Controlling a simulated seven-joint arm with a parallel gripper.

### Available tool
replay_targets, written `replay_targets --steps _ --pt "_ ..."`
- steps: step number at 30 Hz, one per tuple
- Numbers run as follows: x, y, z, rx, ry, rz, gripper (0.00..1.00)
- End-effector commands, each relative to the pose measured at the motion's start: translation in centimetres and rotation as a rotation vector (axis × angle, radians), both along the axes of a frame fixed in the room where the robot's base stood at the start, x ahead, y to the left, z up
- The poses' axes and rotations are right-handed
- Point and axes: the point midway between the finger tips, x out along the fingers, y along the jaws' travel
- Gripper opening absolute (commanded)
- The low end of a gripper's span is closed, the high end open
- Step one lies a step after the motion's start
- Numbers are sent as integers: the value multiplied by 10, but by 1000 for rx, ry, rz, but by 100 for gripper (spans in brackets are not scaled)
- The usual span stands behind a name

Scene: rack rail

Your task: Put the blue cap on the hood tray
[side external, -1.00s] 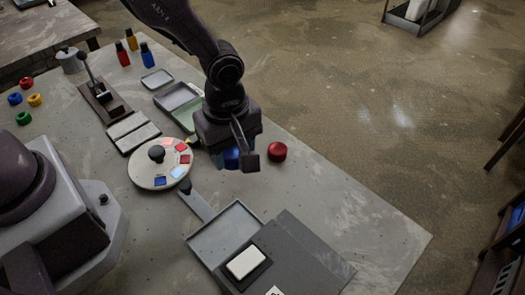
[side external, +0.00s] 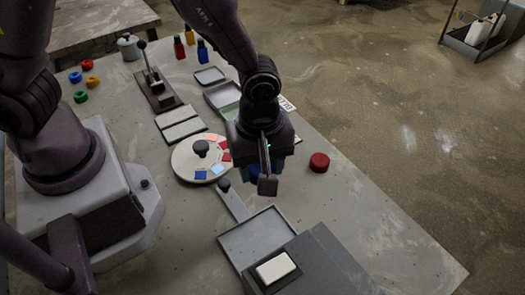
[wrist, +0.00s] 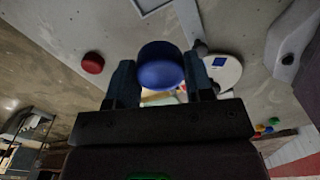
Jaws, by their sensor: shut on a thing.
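The blue cap (wrist: 160,66) is between the two fingers of my gripper (wrist: 160,84) in the wrist view, and the gripper is shut on it. In the side view my gripper (side external: 265,178) hides most of the blue cap (side external: 252,172). It is between the round dial and a red cap, behind the hood tray. The hood tray (side external: 258,236) is a shallow grey tray at the lower middle, empty where I see it. It adjoins a dark grey box (side external: 325,262) with a white pad. The cap is apart from the tray.
The red cap (side external: 319,162) stands to the right of my gripper. A round dial (side external: 187,162) with coloured patches is at left. A handle with a dark knob (side external: 224,186) reaches toward the tray. The table right of the red cap is clear.

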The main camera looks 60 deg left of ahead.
Motion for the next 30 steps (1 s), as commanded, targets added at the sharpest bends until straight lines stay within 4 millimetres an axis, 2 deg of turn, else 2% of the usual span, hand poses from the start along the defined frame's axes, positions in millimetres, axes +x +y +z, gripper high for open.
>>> replay_targets --steps 6,15,24,30 --pt "-18 -17 -17 1 3 -531 34" --pt "-33 -34 -32 1 2 -1347 34" --pt "-41 -45 -41 1 0 -2128 34" --pt "-41 -49 -42 1 -1 -2554 34"
